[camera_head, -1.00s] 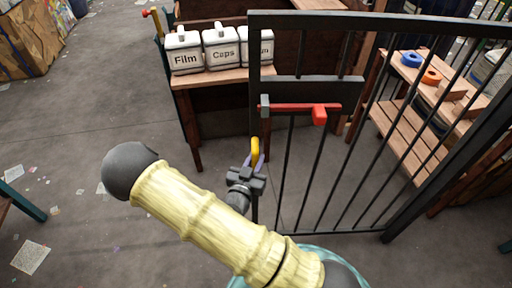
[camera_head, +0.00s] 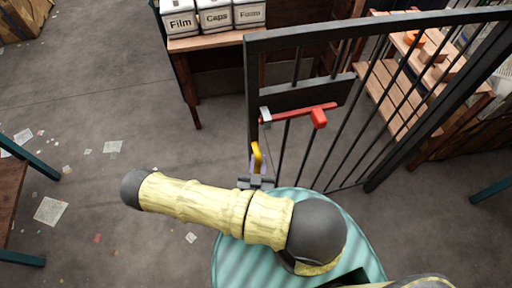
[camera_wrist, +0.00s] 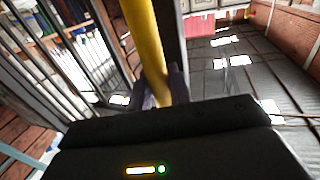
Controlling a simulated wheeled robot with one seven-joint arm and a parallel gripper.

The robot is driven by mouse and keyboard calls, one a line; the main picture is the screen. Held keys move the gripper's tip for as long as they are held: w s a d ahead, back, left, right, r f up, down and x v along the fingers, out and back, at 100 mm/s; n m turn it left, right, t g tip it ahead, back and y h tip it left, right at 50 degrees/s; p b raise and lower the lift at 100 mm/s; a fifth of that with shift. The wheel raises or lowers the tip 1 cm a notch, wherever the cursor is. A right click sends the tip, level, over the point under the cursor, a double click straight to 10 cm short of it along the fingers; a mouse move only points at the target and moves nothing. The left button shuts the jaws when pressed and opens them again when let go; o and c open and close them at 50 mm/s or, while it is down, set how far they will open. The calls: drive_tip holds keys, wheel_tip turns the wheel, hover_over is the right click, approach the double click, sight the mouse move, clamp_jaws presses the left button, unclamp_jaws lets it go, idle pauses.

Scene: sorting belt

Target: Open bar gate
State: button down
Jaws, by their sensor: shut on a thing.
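The black bar gate (camera_head: 300,92) stands right of centre in the head view, at a slant. A red latch bar (camera_head: 300,112) with a red block at its right end lies across the gate's upper part. The yellow handle (camera_head: 257,155) is on the gate's left upright. My gripper (camera_head: 255,172) is shut on this handle, low on the left upright. In the wrist view the yellow handle (camera_wrist: 146,40) runs between the two fingers of my gripper (camera_wrist: 163,92). The handle's lower end is hidden by the gripper body.
A wooden table (camera_head: 215,39) with labelled white tins (camera_head: 214,16) stands behind the gate's left edge. Wooden shelves (camera_head: 400,90) stand behind the bars at right. A bench (camera_head: 12,190) is at the far left. The floor at left is open, with scattered papers (camera_head: 50,210).

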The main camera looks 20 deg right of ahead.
drive_tip(key=shift+s+p, duration=0.35)
drive_tip(key=shift+s, duration=0.45)
drive_tip(key=c, duration=1.3)
unclamp_jaws()
drive_tip(key=shift+w, duration=0.15)
drive_tip(key=shift+d, duration=0.1)
